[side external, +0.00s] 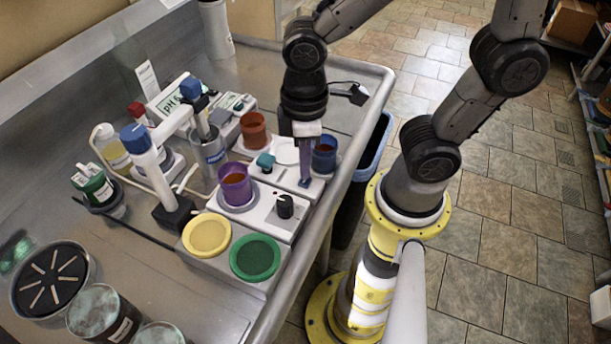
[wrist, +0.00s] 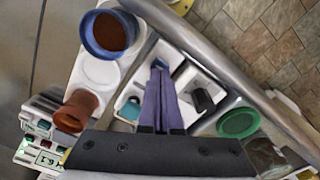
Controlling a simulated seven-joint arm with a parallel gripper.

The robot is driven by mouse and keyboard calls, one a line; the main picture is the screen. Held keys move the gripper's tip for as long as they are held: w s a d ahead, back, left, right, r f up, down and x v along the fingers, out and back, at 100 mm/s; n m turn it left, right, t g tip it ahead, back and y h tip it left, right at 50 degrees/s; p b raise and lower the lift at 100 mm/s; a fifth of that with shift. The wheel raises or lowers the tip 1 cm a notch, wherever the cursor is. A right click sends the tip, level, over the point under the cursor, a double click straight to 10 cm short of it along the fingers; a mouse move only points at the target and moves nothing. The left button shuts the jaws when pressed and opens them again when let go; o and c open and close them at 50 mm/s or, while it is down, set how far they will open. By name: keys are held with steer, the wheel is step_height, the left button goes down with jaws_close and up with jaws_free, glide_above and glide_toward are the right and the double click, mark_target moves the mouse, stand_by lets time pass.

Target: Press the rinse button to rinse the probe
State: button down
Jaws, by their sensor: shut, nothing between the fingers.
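A small blue button (wrist: 160,63) shows at the fingertips in the wrist view, on the light panel between the teal knob and black knob; no label on it can be read. My gripper (side external: 305,183) is shut and empty, pointing down, with its tips over or on that button; I cannot tell whether they touch or press it. The fingers also show in the wrist view (wrist: 158,72).
The teal knob (side external: 265,162) and black knob (side external: 285,207) flank the fingers. Blue (side external: 324,155), red (side external: 253,130) and purple (side external: 236,185) buckets stand close by. Yellow (side external: 207,235) and green (side external: 255,257) discs lie in front. A white blue-topped post (side external: 148,165) stands left.

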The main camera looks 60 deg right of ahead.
steer(key=shift+f, duration=1.05)
steer(key=shift+r, duration=3.05)
stand_by(0.4)
steer(key=shift+w+d+r, duration=0.2)
steer(key=shift+d, duration=0.15)
steer(key=s+d+r+m+t, duration=0.2)
steer(key=d+r+m+t, duration=0.3)
steer(key=d, duration=0.3)
steer(key=shift+s+r+m, duration=0.3)
steer(key=shift+s+r, duration=0.05)
steer(key=shift+r, duration=0.55)
